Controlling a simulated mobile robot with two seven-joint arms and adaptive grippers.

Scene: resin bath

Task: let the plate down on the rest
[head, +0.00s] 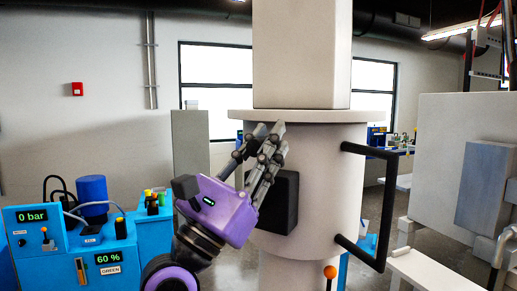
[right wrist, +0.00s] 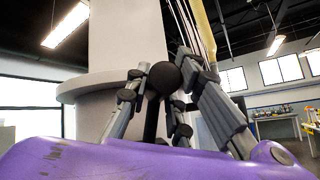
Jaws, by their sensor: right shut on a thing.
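My right gripper (head: 268,132) is purple with grey fingers and reaches up in front of the pale round column (head: 325,180) in the head view. In the right wrist view its fingers (right wrist: 165,95) close around a black ball knob (right wrist: 165,76) on a dark stem. The head view does not show the knob clearly; the fingers cover that place. A wide pale flange (head: 340,116) rings the column just behind the fingertips. I cannot tell for sure which thing is the plate or the rest. My left gripper is not in view.
A black box (head: 285,205) sits on the column behind my gripper, and a black handle (head: 385,205) sticks out at its right. An orange-knobbed lever (head: 330,272) stands low in front. A blue control bench (head: 35,238) with displays is at the left.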

